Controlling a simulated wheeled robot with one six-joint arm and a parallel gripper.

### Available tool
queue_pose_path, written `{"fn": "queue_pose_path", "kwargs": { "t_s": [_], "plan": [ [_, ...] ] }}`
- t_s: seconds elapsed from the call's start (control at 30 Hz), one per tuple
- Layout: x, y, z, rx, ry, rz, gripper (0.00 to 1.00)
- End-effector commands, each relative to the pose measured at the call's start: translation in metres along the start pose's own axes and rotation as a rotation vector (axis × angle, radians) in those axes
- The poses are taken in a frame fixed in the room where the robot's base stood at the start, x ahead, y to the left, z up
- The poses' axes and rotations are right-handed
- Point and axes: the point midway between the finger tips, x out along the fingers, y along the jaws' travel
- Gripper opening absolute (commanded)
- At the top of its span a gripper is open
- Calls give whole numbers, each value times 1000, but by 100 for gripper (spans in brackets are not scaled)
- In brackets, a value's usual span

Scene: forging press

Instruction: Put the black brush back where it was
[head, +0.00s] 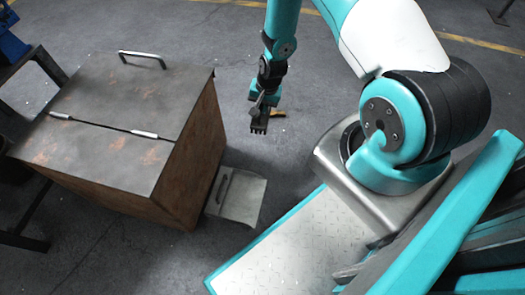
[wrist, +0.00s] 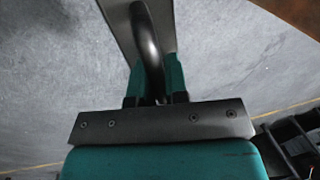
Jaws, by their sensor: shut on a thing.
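My gripper (head: 266,93) hangs near the middle of the head view, pointing down, to the right of the metal-topped box. It is shut on the black brush (head: 260,118), whose dark lower end hangs below the fingers, clear of the box. In the wrist view, the brush's dark curved handle (wrist: 147,45) runs between the two teal fingers of my gripper (wrist: 157,82). A flat grey piece lies behind the handle; I cannot tell whether it belongs to the brush. The bristles are too small to make out clearly.
The box (head: 110,115) with a hinged metal lid fills the left. A grey plate with a handle (head: 242,198) sits low against its right side. Open floor lies behind.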

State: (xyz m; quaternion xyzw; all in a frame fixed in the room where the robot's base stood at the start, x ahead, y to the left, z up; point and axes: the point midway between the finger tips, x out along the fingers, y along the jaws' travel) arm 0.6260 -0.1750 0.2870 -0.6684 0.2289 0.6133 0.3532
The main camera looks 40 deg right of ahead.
Motion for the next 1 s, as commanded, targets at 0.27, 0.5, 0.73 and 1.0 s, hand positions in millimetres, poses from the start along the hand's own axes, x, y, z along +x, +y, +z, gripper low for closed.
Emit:
{"fn": "queue_pose_path", "kwargs": {
  "t_s": [0.27, 0.5, 0.73, 1.0],
  "plan": [
    [60, 17, 0, 61, 13, -3, 0],
    [128, 30, 0, 59, 12, -3, 0],
    [167, 37, -1, 58, 13, -3, 0],
    [191, 42, 0, 58, 12, -3, 0]
  ]
}}
